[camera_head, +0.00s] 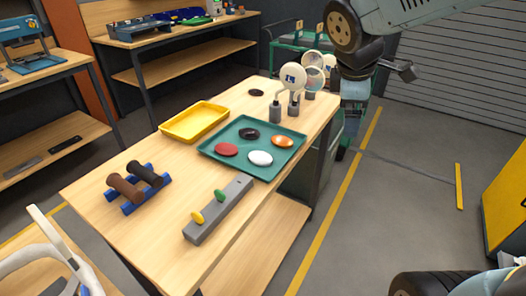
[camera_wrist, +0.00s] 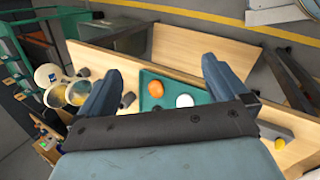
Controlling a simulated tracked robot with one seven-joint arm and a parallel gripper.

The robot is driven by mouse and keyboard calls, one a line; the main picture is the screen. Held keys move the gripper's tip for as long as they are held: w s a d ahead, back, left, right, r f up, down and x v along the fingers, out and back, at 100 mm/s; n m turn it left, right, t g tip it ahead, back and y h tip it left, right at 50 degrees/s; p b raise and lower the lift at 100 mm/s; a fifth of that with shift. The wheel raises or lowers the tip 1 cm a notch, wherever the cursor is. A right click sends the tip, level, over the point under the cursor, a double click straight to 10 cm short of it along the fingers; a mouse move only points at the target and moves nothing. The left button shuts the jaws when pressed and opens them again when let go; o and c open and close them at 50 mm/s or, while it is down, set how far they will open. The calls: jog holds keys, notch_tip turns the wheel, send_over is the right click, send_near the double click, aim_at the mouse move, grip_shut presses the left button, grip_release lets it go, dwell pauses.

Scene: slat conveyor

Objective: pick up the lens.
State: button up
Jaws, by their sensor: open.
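Several round discs stand upright on small grey holders at the table's far right corner. One is a white disc with a dark blue mark (camera_head: 292,77); behind it are pale, glassy-looking discs with rims, an upper one (camera_head: 312,60) and a lower one (camera_head: 314,79). These look most like lenses, but I cannot tell which is the lens. They partly overlap. The group also shows at the left of the wrist view, including a round disc (camera_wrist: 78,93). My gripper (camera_wrist: 162,88) is open, its fingers wide apart above the table, with nothing seen held.
A green tray (camera_head: 207,149) holds red, black, orange and white discs. A yellow tray (camera_head: 194,123), a blue rack with brown and black rollers (camera_head: 125,187) and a grey bar with yellow and green knobs (camera_head: 217,212) stand nearby. A small dark disc (camera_head: 256,92) lies near the back.

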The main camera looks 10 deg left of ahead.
jog(key=w+a+f+n, duration=0.2)
jog(key=a+f+n, duration=0.2)
jog(key=a+n, duration=0.55)
jog(key=n+y, duration=0.2)
jog(key=n, duration=0.6)
send_near(260, 156)
jog(key=x, duration=0.8)
jog(key=shift+w+a+f, duration=0.1)
jog(key=shift+w+f, duration=0.1)
jog(key=c, duration=0.9)
